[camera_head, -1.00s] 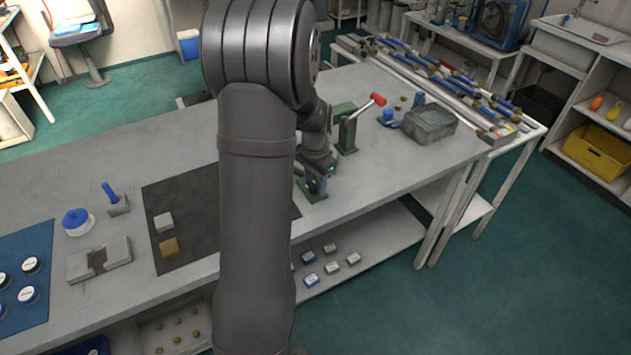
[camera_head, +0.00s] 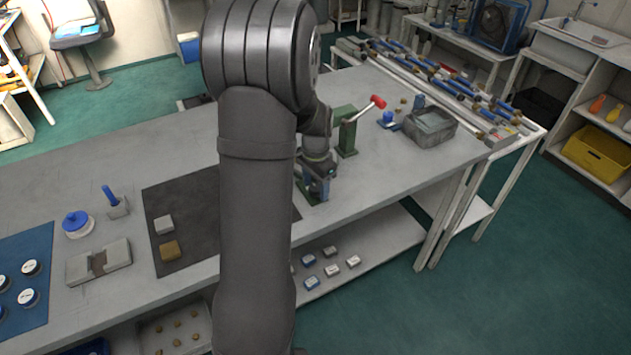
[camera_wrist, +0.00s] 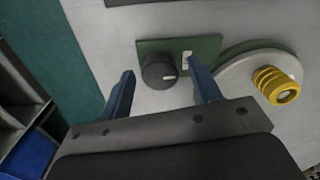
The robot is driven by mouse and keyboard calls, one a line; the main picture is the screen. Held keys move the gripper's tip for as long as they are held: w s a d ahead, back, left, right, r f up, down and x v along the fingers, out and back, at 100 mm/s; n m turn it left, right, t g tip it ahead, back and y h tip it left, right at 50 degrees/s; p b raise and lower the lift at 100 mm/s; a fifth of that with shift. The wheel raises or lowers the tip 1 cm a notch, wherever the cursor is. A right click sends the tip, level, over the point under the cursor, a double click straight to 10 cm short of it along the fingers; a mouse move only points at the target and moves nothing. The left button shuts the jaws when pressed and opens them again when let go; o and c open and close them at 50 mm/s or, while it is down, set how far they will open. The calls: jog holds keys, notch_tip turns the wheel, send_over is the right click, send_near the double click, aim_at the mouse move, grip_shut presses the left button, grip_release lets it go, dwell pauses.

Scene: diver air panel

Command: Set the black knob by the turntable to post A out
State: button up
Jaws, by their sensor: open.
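In the wrist view, the black knob (camera_wrist: 159,72) sits on a small green plate (camera_wrist: 207,45). A short white mark on the knob's face points to the picture's right. A small white label (camera_wrist: 187,60) is on the plate right of the knob; its lettering is too small to read. The pale round turntable (camera_wrist: 232,72) is to the right and carries a ribbed yellow fitting (camera_wrist: 276,85). My gripper (camera_wrist: 163,73) is open, with its blue fingers on either side of the knob, and holds nothing. In the head view, my gripper (camera_head: 316,186) is low over the bench's front edge.
A green stand with a red-ended lever (camera_head: 347,132) is close behind my gripper. A grey bin (camera_head: 432,127) stands farther right. A dark mat (camera_head: 190,200) with two blocks lies left. My arm hides part of the bench. Free bench lies right of the gripper.

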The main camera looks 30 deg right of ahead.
aim_at(315, 187)
notch_tip(315, 187, up, 18)
jog(key=shift+f, duration=0.25)
jog(key=shift+f, duration=0.15)
dwell(0.5)
notch_tip(315, 187, down, 17)
jog(key=shift+f, duration=0.1)
dwell(0.4)
